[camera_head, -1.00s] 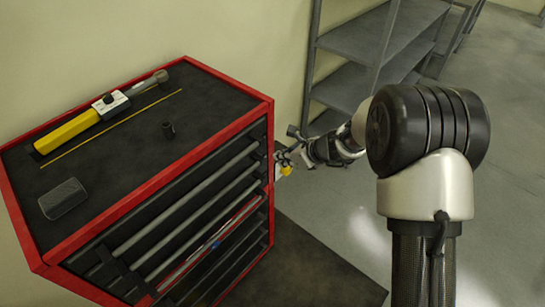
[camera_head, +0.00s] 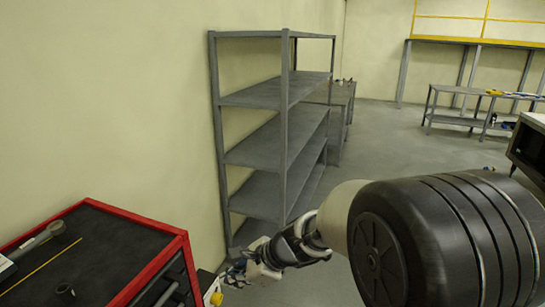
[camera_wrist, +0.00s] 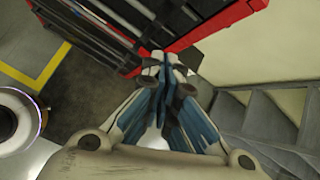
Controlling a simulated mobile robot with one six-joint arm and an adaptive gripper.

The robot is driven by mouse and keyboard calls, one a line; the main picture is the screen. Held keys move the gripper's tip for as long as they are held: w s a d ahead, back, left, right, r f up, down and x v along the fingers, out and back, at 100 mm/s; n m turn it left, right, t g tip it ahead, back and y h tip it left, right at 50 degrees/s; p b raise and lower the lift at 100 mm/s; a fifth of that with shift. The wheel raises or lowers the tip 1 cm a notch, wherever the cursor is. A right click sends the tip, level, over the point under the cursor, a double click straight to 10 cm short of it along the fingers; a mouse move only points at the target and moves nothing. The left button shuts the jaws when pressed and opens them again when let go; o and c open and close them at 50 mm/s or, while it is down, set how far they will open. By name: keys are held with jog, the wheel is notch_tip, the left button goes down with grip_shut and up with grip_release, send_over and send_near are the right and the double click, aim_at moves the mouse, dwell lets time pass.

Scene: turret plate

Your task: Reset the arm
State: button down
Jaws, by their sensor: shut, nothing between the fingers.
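My gripper (camera_wrist: 165,62) is shut and empty in the wrist view, its two fingers meeting at the tips. In the head view my gripper (camera_head: 232,277) is low in the middle left, just right of the red and black tool cabinet (camera_head: 165,255), at about the height of its top or a little below. I cannot tell the exact gap between them. My arm comes in from the lower right, with a large black joint in front. The cabinet also shows in the wrist view (camera_wrist: 195,32), beyond the fingertips.
A grey metal shelf unit (camera_head: 285,140) stands against the wall behind my arm; its shelves look empty. A black socket (camera_head: 65,292) and part of a torque wrench (camera_head: 42,236) lie on the cabinet top. Grey tables (camera_head: 465,120) stand far right. Open floor (camera_head: 385,155) lies between.

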jog(key=s+d+r+n+t+h+b, duration=0.1)
jog(key=s+d+r+n+h, duration=0.2)
jog(key=s+d+n, duration=0.5)
jog(key=s+d+r+n+h+b, duration=0.2)
jog(key=s+d+n+h, duration=0.3)
jog(key=s+d+n, duration=0.4)
jog(key=s+d+r, duration=0.1)
jog(key=s+d, duration=0.6)
jog(key=s, duration=0.2)
jog(key=shift+d+r+t, duration=0.15)
jog(key=shift+r+t, duration=0.15)
jog(key=shift+t, duration=0.1)
